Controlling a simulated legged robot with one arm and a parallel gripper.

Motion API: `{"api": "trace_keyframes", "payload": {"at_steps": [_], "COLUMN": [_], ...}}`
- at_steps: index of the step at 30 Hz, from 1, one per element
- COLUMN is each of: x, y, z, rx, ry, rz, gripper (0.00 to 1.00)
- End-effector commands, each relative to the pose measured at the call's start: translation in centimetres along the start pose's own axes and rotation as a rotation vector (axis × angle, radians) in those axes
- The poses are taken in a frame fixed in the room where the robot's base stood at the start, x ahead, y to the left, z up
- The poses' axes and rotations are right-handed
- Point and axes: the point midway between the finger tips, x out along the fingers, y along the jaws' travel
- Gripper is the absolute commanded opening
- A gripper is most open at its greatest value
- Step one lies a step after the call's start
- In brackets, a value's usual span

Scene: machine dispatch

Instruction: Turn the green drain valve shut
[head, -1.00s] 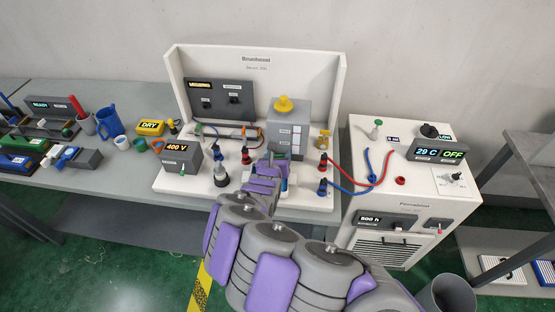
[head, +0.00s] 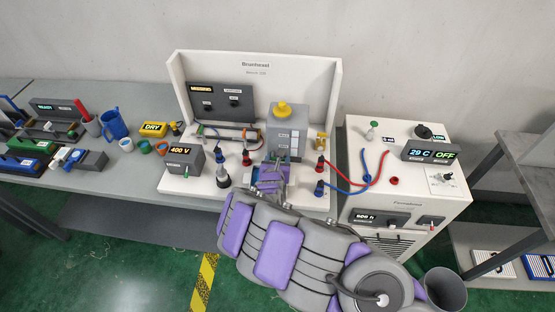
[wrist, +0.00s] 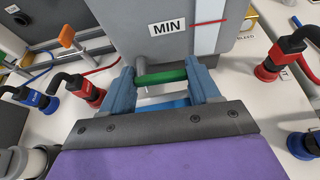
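The green drain valve handle (wrist: 161,77) shows in the wrist view, low on the front of the grey tank (wrist: 178,35). It lies crosswise and spans the gap between my gripper's fingers. My gripper (wrist: 168,84) has its two blue-grey fingers well apart, one at each end of the handle. I cannot tell if either finger touches it. In the head view my gripper (head: 270,178) is in front of the tank (head: 287,130) with its yellow cap, and my arm hides the valve. A bit of blue (wrist: 170,102) shows below the handle.
Red and blue plugs with hoses stand close on both sides, such as a red plug (head: 320,165) and a blue plug (head: 319,187). A 400 V box (head: 182,160) is left. A white chiller cabinet (head: 405,190) stands right. The wall behind is bare.

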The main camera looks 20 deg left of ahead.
Motion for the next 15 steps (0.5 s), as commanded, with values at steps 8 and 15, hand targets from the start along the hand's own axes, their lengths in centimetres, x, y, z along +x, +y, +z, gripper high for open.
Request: {"api": "trace_keyframes", "payload": {"at_steps": [8, 15], "x": [-0.05, -0.14], "y": [0.0, -0.12], "z": [-0.04, 0.04], "rx": [0.0, 0.001], "ry": [0.001, 0.0], "rz": [0.001, 0.001], "gripper": [0.86, 0.86]}}
